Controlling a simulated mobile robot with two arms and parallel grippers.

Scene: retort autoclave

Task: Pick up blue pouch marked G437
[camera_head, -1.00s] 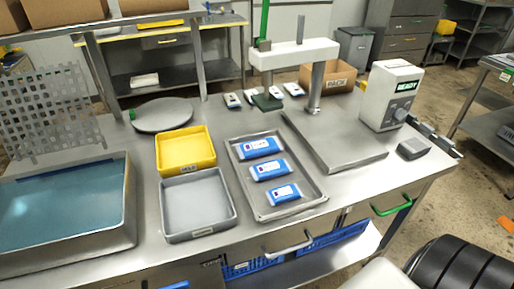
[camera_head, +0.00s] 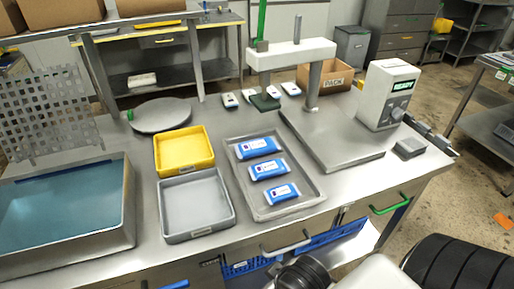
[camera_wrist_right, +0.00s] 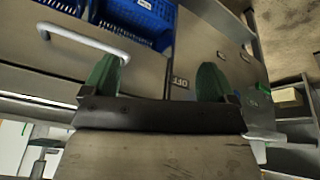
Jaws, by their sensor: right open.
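Three blue pouches with white labels lie flat in a grey metal tray (camera_head: 234,171) in the head view: a far one (camera_head: 258,147), a middle one (camera_head: 269,168) and a near one (camera_head: 282,194). Their markings are too small to read, so I cannot tell which is G437. My right gripper (camera_wrist_right: 158,68) shows in the right wrist view with its two green fingers wide apart and nothing between them. It faces the drawer fronts below the worktop, away from the pouches. My left gripper is not in view.
Left of the tray are a yellow bin (camera_head: 184,151) and a grey bin (camera_head: 196,205). Several smaller white-and-blue packs (camera_head: 230,100) lie behind. A press (camera_head: 291,55) and a white READY box (camera_head: 389,95) stand right. A drawer handle (camera_wrist_right: 82,38) and blue crate (camera_wrist_right: 140,18) are near my right gripper.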

